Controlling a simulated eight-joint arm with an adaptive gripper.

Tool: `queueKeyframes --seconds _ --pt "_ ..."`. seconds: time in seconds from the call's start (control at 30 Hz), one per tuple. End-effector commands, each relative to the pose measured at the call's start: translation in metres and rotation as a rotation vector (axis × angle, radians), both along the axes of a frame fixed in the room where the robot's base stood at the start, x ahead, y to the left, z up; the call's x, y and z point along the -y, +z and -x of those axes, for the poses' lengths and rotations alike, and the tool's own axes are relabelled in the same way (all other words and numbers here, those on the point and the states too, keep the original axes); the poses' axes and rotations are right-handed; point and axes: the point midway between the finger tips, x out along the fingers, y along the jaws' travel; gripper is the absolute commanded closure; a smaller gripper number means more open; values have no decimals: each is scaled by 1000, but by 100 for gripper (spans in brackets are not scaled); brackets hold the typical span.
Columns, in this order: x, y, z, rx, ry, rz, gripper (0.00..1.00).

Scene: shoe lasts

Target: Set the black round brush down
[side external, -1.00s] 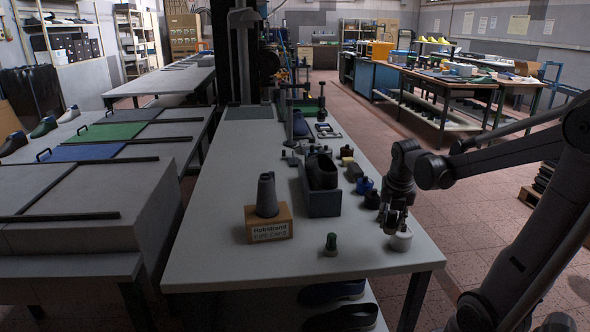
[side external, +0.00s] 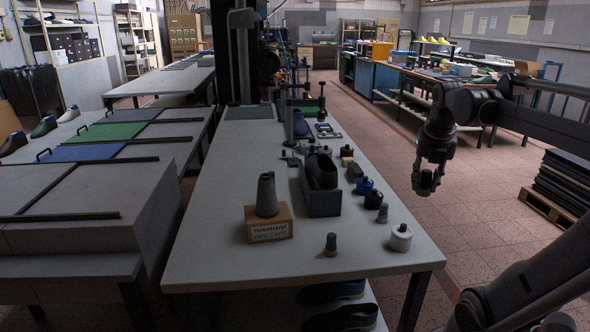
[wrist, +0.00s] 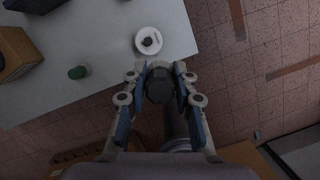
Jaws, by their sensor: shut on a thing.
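The black round brush (wrist: 158,84) is between my gripper's fingers (wrist: 159,76), seen from above as a dark, faceted round shape. In the side view my gripper (side external: 427,182) is raised in the air to the right of the table, with the floor behind it. The brush is hard to tell from the dark fingers there. The grey-white table (side external: 225,215) lies left of my gripper. In the wrist view the fingers are near the table's edge, just below a white round jar.
The white jar with a dark knob (side external: 401,237) stands near the table's right edge.

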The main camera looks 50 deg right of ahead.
Motion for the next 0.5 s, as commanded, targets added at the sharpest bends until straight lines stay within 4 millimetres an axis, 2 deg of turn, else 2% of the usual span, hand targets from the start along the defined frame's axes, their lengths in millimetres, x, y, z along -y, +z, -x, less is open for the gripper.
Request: queueKeyframes --seconds 0.17,0.37,0.5 --pt "0 27 -3 0 5 0 100" --pt "0 39 -50 0 85 0 100" --pt "-5 49 -94 0 154 -1 100"
